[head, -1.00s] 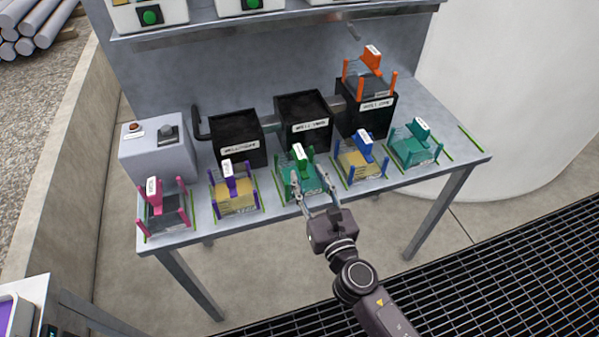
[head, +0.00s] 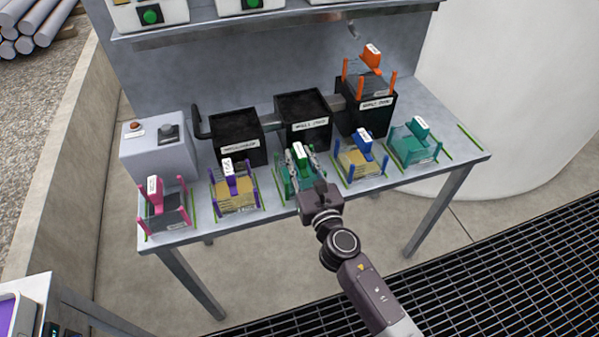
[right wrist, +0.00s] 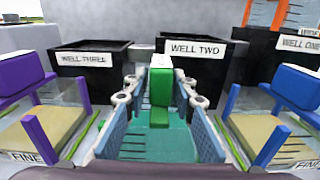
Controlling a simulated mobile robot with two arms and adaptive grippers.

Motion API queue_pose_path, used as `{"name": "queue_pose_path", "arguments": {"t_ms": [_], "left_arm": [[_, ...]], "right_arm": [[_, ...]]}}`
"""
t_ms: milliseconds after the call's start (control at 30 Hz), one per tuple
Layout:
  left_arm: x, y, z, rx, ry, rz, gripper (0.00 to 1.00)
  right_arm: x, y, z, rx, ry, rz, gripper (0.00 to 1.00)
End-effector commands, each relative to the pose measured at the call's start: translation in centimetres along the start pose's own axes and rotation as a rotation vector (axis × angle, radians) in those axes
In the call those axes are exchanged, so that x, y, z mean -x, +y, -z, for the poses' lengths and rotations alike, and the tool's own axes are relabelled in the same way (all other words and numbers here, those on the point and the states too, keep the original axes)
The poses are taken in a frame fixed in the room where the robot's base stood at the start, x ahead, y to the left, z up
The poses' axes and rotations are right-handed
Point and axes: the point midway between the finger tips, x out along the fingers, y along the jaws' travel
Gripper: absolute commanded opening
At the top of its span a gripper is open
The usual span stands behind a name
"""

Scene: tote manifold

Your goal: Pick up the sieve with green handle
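The sieve with the green handle (head: 298,151) stands third from the left in the front row on the bench. Its upright green handle (right wrist: 160,88) and teal tray (right wrist: 155,138) show in the right wrist view. My right gripper (head: 303,160) reaches over this sieve, with one finger on each side of the handle. In the right wrist view the fingers are apart, with gaps between them and the handle. A second sieve with a teal-green handle (head: 417,127) stands at the right end of the row. My left gripper is not in view.
Purple-handled (head: 232,188) and blue-handled (head: 360,150) sieves stand close on either side; a pink one (head: 158,205) is at the left end. Behind are black wells two (right wrist: 193,68) and three (right wrist: 92,72). Well one (head: 368,110) holds an orange-handled sieve (head: 371,65).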

Motion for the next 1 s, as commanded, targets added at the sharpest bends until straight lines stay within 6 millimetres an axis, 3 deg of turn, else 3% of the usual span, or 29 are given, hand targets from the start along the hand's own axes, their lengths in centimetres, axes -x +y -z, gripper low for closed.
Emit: {"name": "queue_pose_path", "arguments": {"t_ms": [200,733,1000], "left_arm": [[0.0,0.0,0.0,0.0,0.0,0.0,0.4],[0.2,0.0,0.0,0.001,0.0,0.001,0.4],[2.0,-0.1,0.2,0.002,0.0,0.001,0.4]], "right_arm": [[0.0,0.0,0.0,0.0,0.0,0.0,0.0],[0.0,0.0,-0.3,0.0,-0.002,0.0,0.0],[0.0,-0.1,-2.6,0.003,-0.003,0.0,0.0]]}}
